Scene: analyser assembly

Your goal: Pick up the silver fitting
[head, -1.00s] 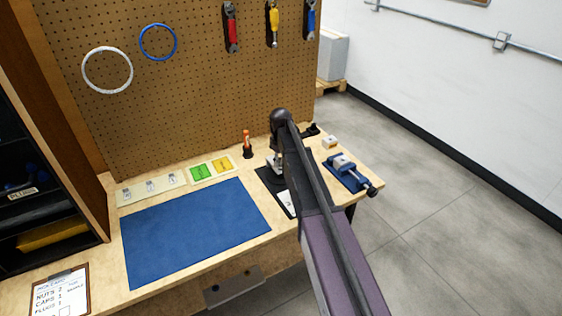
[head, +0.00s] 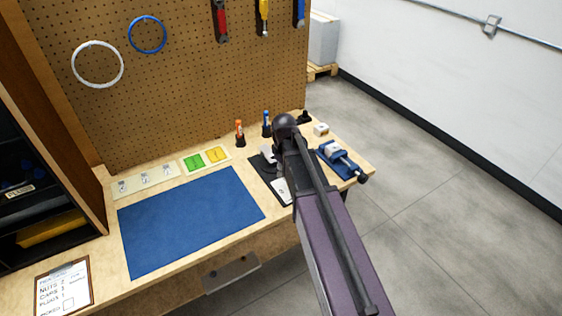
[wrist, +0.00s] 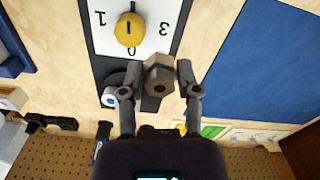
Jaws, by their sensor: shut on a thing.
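The silver fitting (wrist: 159,78) is a grey, six-sided piece with a hole in its end face, seen in the wrist view. My gripper (wrist: 160,82) is shut on it, with one finger on each side. Behind it is a dark base (wrist: 112,68) with a white dial plate and a yellow knob (wrist: 129,29). In the head view my arm covers most of the gripper and I cannot make out the fitting. From these views I cannot tell how far the fitting is above the base.
A blue vise (head: 342,161) and a small white block (head: 321,129) stand right of my arm. Orange (head: 239,132) and blue (head: 266,123) upright tools stand behind, near the pegboard. The blue mat (head: 190,220) to the left is clear.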

